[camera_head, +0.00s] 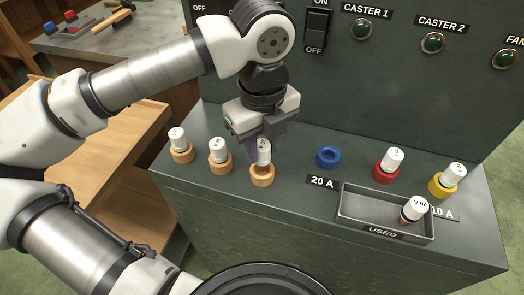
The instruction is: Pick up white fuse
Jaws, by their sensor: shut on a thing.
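Several white fuses stand on the green cabinet's ledge. The third from the left, a white fuse (264,152), stands in a wooden-coloured ring holder (262,177). My gripper (264,146) is directly above it, pointing down, with its fingers around the fuse's upper part. The gripper is shut on this fuse, and its fingers hide part of it. The fuse's lower end is at the holder; I cannot tell whether it is raised. Two more white fuses stand to the left, one at the far left (178,138) and one nearer (219,149), each in its own wooden-coloured holder.
An empty blue ring (328,157) is right of my gripper. White fuses stand in a red ring (386,174) and a yellow ring (442,188). A metal tray (360,210) marked USED holds a tilted fuse (414,209). The upright switch panel (400,85) rises behind.

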